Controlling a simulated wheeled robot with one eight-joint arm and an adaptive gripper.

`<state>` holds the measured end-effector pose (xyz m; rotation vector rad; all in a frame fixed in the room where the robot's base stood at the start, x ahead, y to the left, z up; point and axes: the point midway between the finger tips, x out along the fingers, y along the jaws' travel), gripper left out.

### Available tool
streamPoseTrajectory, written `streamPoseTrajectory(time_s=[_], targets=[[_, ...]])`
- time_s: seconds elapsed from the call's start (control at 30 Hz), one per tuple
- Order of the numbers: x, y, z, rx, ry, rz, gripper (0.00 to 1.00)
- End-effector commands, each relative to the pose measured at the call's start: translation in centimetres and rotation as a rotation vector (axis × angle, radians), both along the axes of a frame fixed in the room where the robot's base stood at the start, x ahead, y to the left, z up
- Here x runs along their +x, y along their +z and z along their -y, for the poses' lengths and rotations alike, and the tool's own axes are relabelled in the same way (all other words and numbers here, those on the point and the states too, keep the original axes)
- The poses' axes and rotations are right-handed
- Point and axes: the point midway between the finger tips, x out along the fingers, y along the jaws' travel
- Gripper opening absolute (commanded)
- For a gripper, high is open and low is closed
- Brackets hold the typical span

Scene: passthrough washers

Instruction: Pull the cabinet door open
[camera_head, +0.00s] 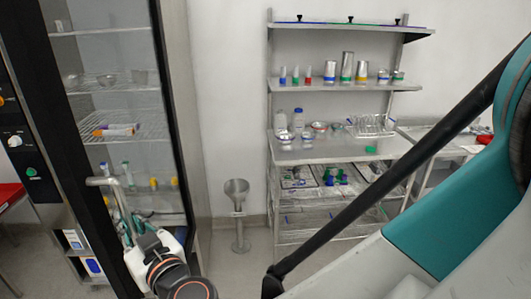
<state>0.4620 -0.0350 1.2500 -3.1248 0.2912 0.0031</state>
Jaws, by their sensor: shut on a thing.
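The cabinet (177,60) stands at the left, tall and grey. Its door (75,140) has a black frame and a clear pane, with shelves showing behind it. A grey bar handle (117,200) stands out from the left side of the door frame. My gripper (133,238), white and black, is at the lower part of the handle and shut on it. The fingertips are small and partly hidden by the gripper body. I cannot tell whether there is a gap between door and cabinet.
A control panel (17,140) with knobs is left of the door. A steel funnel stand (237,215) is on the floor right of the cabinet. A shelf rack (300,148) with lab vessels stands at the back wall. Some floor shows between cabinet and rack.

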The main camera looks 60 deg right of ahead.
Motion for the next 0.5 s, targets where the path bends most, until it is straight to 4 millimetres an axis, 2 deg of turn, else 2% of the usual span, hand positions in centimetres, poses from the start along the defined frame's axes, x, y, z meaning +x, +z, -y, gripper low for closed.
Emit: streamPoseTrajectory(time_s=[0.17,0.2,0.27,0.5], targets=[[0.20,-0.13,0.24,0.004,-0.003,0.000,0.00],[0.21,-0.12,0.24,0.003,-0.003,0.000,0.20],[0.24,-0.11,0.25,0.003,-0.003,0.000,0.33],[0.32,-0.02,0.32,0.001,-0.007,0.000,0.34]])
